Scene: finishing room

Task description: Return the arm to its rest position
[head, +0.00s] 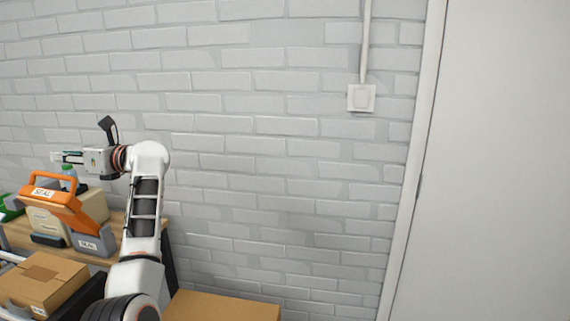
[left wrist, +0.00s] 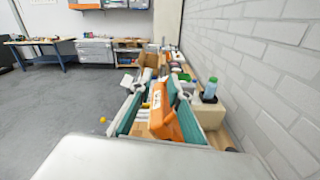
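My left arm rises from the bottom left of the head view and bends left. Its gripper (head: 68,157) points left, above the workbench and close to the brick wall. In the left wrist view the two teal-lined fingers (left wrist: 160,103) stand wide apart. The orange handle of a sealer (left wrist: 163,118) shows between them, beyond or below the fingers, and no held thing shows. In the head view this orange sealer (head: 58,206), labelled SEAL, stands on the bench below the gripper, apart from it. My right gripper is in neither view.
A bottle with a green cap (head: 68,172) stands behind the sealer. A cardboard box (head: 42,280) is at lower left, and another box (head: 222,306) is at the bottom. The brick wall (head: 270,150) lies behind the arm. Grey floor (left wrist: 60,100) is open at left in the wrist view.

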